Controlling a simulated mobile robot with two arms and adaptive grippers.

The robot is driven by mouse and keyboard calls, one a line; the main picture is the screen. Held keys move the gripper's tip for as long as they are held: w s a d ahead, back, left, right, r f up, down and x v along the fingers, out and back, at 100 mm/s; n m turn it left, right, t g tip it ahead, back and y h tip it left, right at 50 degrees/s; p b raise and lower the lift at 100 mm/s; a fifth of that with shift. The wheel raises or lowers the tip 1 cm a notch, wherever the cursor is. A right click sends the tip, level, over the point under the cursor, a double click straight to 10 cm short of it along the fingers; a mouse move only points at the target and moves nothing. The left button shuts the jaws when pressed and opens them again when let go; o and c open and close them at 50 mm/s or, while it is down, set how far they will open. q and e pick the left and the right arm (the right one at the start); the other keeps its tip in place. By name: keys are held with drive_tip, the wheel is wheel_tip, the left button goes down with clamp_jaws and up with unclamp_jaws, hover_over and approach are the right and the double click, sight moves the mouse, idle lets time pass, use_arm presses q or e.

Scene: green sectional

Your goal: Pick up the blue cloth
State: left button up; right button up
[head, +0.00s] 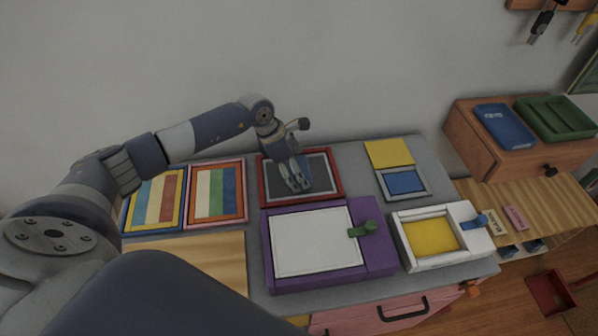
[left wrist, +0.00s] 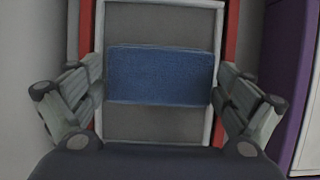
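The blue cloth (left wrist: 160,76) shows in the left wrist view as a flat rectangle across a grey panel inside a light inner frame and a red outer frame. In the head view, my left gripper (head: 296,186) is over the red-framed grey board (head: 328,192) at the back of the table, and the cloth cannot be made out there. In the left wrist view, my left gripper (left wrist: 159,84) is open, one finger at each short side of the cloth. Whether the fingers touch it is unclear. My right gripper is out of view.
Two striped framed boards (head: 217,193) lie left of the red frame. A purple box with a white top (head: 316,243) stands in front, with a white tray with a yellow inside (head: 431,237) beside it. A small blue panel (head: 403,182) lies to the right.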

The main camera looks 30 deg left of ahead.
use_arm(q)
drive_tip(key=shift+c, duration=1.1)
drive_tip(key=shift+r, duration=0.1)
